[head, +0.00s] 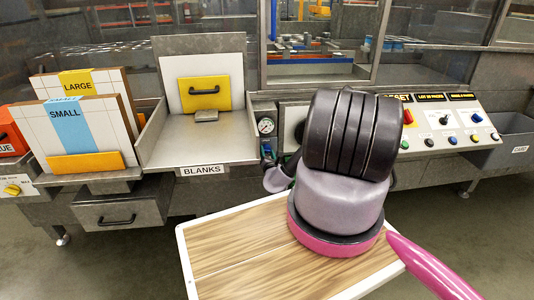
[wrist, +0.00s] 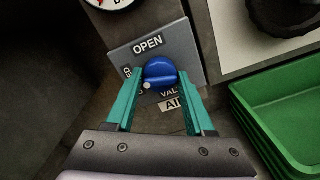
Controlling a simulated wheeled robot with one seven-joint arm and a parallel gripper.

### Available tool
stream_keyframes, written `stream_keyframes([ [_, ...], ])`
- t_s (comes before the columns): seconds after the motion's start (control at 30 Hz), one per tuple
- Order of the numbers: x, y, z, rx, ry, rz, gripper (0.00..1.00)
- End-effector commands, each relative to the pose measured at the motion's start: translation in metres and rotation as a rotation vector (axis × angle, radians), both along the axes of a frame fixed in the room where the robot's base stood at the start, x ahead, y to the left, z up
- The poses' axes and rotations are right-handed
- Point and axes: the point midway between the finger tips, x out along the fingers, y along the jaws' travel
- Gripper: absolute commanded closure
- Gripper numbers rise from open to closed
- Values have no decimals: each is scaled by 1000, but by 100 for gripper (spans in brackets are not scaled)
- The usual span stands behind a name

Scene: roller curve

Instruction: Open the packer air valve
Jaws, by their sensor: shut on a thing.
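The air valve is a round blue knob (wrist: 160,72) on a grey plate (wrist: 183,45) in the wrist view. The plate reads OPEN at its top, with a partly hidden label at the left and a partly covered AIR VALVE label below. A white dot on the knob sits at its lower left, away from OPEN. My gripper (wrist: 161,76) has its two teal fingers shut on the knob, one on each side. In the head view the valve lies below the pressure gauge (head: 266,126), and my arm hides much of that area.
A green tray stack (wrist: 285,115) and a dark round part (wrist: 285,12) lie right of the valve in the wrist view. In the head view, the blanks tray (head: 190,140) is left of the valve, and a button panel (head: 448,122) is right.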

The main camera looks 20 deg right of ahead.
Motion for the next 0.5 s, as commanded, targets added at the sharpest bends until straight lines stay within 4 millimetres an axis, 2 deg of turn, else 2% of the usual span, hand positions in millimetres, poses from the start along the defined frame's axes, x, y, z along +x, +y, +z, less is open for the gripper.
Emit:
stream_keyframes([
  [0.5,-2,0,-2,473,-132,-1,100],
])
